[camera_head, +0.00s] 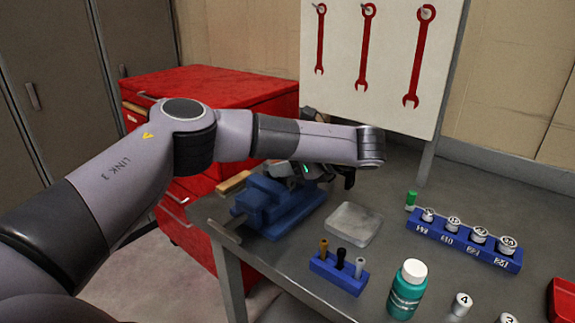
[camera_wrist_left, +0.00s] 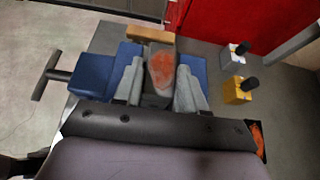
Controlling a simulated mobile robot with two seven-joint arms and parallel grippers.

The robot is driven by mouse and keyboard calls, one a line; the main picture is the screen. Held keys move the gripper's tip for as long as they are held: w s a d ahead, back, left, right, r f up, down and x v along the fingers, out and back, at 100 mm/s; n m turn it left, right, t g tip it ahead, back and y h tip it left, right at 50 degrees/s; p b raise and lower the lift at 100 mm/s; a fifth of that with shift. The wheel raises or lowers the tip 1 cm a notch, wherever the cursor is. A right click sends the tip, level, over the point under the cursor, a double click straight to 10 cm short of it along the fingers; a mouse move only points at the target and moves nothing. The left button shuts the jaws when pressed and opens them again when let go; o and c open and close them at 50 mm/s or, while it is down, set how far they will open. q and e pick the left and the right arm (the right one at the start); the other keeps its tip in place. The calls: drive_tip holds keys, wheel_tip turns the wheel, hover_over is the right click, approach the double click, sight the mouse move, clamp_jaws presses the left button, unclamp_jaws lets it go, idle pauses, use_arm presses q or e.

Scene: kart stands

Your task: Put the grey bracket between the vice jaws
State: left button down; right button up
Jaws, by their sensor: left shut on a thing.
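The blue vice (camera_head: 282,211) stands at the bench's left edge, and its blue body (camera_wrist_left: 92,77) with a bar handle (camera_wrist_left: 45,76) shows in the left wrist view. My left gripper (camera_head: 318,172) is over the vice's far end, its fingers partly hidden by my arm in the head view. In the left wrist view, its two grey fingers (camera_wrist_left: 158,92) are shut on the grey bracket (camera_wrist_left: 160,72), which has an orange-red patch on its face. Blue vice parts show on both sides of the bracket; I cannot tell how deep it sits between the jaws. My right gripper is out of view.
A wooden block (camera_wrist_left: 150,33) lies beside the vice. A grey tray (camera_head: 354,224), a blue holder (camera_head: 338,274), a green bottle (camera_head: 407,290) and a blue socket rack (camera_head: 464,241) stand to the right. A grey block (camera_wrist_left: 233,57) and a yellow block (camera_wrist_left: 237,92) have black knobs.

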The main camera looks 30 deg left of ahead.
use_arm(q)
drive_tip(key=c, duration=0.6)
unclamp_jaws()
drive_tip(key=shift+c, duration=0.2)
drive_tip(key=shift+d+r, duration=0.1)
drive_tip(key=v, duration=1.1)
drive_tip(key=shift+d, duration=0.4)
drive_tip(key=shift+s+r, duration=0.1)
